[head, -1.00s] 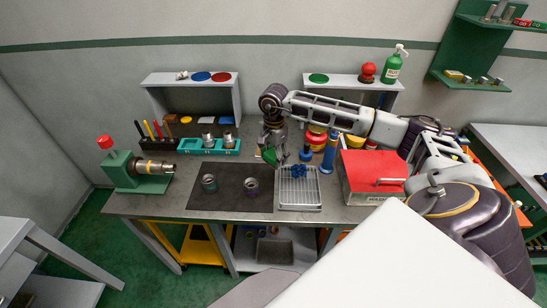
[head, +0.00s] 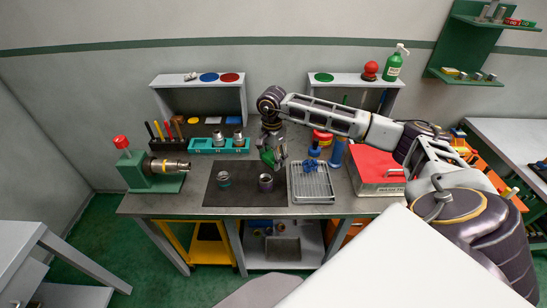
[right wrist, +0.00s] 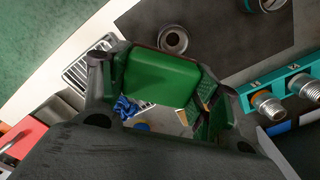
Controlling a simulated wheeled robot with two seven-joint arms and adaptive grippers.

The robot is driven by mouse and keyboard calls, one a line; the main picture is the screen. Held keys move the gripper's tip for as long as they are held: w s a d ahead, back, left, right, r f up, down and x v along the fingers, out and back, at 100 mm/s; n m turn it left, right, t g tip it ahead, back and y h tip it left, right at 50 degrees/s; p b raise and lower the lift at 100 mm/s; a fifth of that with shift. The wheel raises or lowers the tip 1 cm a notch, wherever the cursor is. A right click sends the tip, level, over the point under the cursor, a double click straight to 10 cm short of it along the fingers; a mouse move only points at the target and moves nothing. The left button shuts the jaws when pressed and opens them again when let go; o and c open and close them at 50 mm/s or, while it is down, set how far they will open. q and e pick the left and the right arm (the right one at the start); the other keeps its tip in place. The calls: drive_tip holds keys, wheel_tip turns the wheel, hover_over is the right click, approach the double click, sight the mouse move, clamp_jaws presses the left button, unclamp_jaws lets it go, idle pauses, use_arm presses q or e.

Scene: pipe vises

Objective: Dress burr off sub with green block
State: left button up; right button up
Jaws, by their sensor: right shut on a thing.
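My right gripper (head: 270,157) is shut on a green block (head: 267,158), which fills the space between its fingers in the right wrist view (right wrist: 160,80). It holds the block above the back of the dark mat (head: 240,198). Two metal subs stand on the mat: a left one (head: 223,180) and a right one (head: 265,183). The right sub is just in front of and below the block, apart from it as far as I can see. An open-topped metal sub (right wrist: 173,39) shows beyond the block in the right wrist view. A burr is too small to make out. My left gripper is not in view.
A green vise (head: 145,172) holding a metal piece stands at the left. Behind the mat is a teal rack (head: 218,147) with metal fittings. A wire tray (head: 312,184) with a blue item and a red-lidded box (head: 375,165) are to the right.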

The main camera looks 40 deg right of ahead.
drive_tip(key=shift+w+a, duration=0.2)
drive_tip(key=shift+a, duration=0.2)
drive_tip(key=shift+w+d, duration=0.1)
drive_tip(key=shift+w, duration=0.05)
drive_tip(key=shift+f, duration=0.15)
